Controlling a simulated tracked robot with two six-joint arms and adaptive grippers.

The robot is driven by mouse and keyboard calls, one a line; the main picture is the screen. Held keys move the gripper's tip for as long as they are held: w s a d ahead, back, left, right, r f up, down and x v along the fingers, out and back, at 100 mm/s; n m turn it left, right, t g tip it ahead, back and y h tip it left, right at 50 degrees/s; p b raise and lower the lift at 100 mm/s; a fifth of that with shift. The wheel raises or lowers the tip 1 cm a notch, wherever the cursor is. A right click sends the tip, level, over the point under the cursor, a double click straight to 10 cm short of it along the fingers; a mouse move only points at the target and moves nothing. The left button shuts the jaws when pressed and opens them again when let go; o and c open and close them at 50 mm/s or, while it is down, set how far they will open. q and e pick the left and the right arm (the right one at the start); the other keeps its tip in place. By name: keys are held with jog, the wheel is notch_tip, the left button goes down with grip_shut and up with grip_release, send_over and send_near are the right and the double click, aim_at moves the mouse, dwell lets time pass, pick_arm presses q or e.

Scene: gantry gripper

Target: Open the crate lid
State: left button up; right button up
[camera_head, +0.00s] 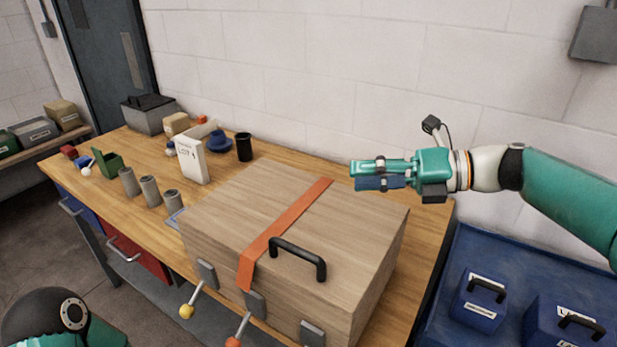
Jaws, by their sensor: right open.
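The wooden crate (340,290) stands on the workbench, its lid (260,195) shut. An orange strap (290,220) runs across the lid and down the front. A black handle (298,258) sits near the lid's front edge. On the front face are grey latch plates (207,274), with one lever ending in a yellow knob (187,311) and another in an orange knob (233,341). My right gripper (358,175) is open above the crate's back right corner, pointing left, apart from the handle. Of my left arm only a rounded part shows at the bottom left; its gripper is out of view.
Several grey cylinders (150,191), a white labelled box (193,160), a black cup (244,147) and a green bin (108,163) stand left of the crate. Blue boxes (478,302) with handles sit in a blue tray (520,262) at the right. A wall is behind.

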jog(key=x, duration=0.9)
jog(key=shift+a+p, duration=0.35)
jog(key=shift+s, duration=0.1)
grip_shut()
jog(key=c, duration=0.7)
grip_release()
jog(key=o, duration=0.7)
jog(key=shift+d, duration=0.15)
jog(key=v, duration=1.1)
jog(key=shift+d, duration=0.35)
